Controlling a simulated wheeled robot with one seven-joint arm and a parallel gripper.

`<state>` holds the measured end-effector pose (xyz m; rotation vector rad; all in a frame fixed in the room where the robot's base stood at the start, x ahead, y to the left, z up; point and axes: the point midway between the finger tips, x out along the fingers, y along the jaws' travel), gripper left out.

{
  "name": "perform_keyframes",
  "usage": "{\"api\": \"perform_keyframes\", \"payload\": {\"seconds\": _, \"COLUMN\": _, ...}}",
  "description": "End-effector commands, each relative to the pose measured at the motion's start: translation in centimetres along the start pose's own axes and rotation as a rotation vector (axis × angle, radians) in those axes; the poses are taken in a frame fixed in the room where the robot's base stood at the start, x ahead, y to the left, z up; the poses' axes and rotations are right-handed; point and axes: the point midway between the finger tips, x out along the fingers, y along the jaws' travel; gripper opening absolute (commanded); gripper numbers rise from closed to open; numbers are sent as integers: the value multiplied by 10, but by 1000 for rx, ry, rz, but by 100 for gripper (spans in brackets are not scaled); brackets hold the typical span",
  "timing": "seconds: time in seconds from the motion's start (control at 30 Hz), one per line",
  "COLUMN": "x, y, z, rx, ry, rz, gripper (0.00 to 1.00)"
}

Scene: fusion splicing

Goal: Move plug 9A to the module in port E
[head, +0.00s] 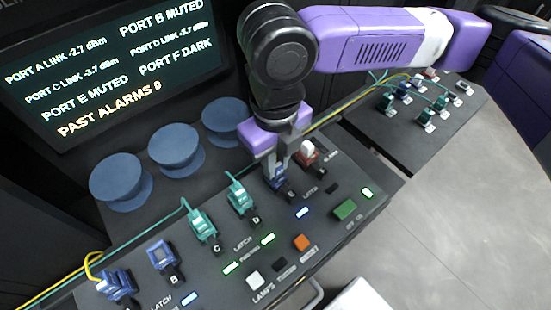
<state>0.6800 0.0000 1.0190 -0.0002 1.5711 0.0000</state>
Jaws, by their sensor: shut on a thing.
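My gripper (277,166) points down over port E on the sloped console and is shut on a small blue piece (277,182) there. The fingers hide most of it, so I cannot tell whether it is a plug or the module, or how it is seated. No 9A label is readable. A yellow cable (330,118) runs from the right panel to behind my gripper; its end is hidden. The screen (110,75) reads "PORT E MUTED".
Port A holds a blue module (117,285) with a yellow lead. Port B has a blue module (161,255). Teal-cabled green modules sit at C (203,227) and D (241,201). A red-and-white piece (308,152) is close right of my gripper. Blue round spools (175,147) stand behind.

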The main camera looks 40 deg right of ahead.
Motion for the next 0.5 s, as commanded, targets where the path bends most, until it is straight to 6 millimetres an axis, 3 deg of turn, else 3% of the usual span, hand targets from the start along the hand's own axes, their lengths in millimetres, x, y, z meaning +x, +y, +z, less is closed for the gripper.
{"api": "perform_keyframes", "payload": {"seconds": 0.33, "x": 4, "y": 0, "z": 0, "rx": 0, "ry": 0, "rz": 0, "gripper": 0}}
{"api": "perform_keyframes", "payload": {"seconds": 0.37, "x": 4, "y": 0, "z": 0, "rx": 0, "ry": 0, "rz": 0, "gripper": 23}}
{"api": "perform_keyframes", "payload": {"seconds": 0.47, "x": 4, "y": 0, "z": 0, "rx": 0, "ry": 0, "rz": 0, "gripper": 42}}
{"api": "perform_keyframes", "payload": {"seconds": 0.5, "x": 4, "y": 0, "z": 0, "rx": 0, "ry": 0, "rz": 0, "gripper": 42}}
